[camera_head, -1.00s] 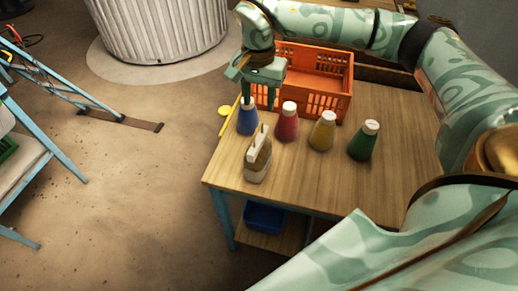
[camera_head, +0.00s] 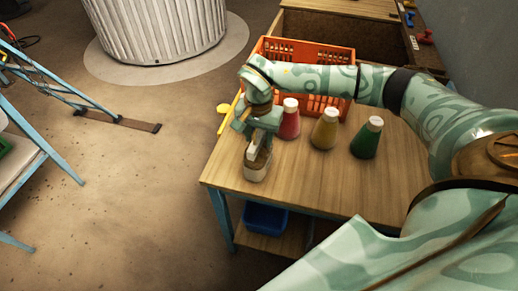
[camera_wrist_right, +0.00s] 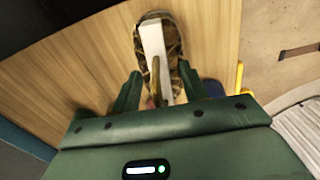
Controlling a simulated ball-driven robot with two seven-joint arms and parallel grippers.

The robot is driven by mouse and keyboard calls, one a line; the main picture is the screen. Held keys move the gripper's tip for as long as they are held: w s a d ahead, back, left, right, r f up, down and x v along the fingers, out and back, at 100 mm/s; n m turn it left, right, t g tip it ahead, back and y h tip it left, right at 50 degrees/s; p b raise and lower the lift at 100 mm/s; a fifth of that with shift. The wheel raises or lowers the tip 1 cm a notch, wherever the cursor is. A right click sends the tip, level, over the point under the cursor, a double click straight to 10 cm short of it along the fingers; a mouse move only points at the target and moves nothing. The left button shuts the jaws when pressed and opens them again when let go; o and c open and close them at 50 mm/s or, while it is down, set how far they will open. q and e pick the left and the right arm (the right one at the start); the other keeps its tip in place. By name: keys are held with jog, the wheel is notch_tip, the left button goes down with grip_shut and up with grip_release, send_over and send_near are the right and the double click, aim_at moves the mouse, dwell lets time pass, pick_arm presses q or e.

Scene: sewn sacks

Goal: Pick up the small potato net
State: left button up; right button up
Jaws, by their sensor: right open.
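The small potato net (camera_head: 256,173), a brown mesh bag with a white band, stands near the front left corner of the wooden table. In the right wrist view the net (camera_wrist_right: 172,32) lies ahead of and partly between the fingers. My right gripper (camera_head: 259,148) is right above the net in the head view and hides its upper part. In the wrist view the right gripper (camera_wrist_right: 160,86) is open, a finger on either side of the net's near end. I cannot tell whether they touch. My left gripper is not in view.
Red (camera_head: 289,122), yellow (camera_head: 325,130) and green (camera_head: 367,138) bottles stand in a row behind the net. An orange crate (camera_head: 340,58) is at the back. A blue bottle (camera_wrist_right: 213,88) shows beside a finger. The table's (camera_head: 320,185) front right is clear.

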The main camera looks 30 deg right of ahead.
jog(key=shift+r, duration=0.1)
grip_shut()
dwell(1.2)
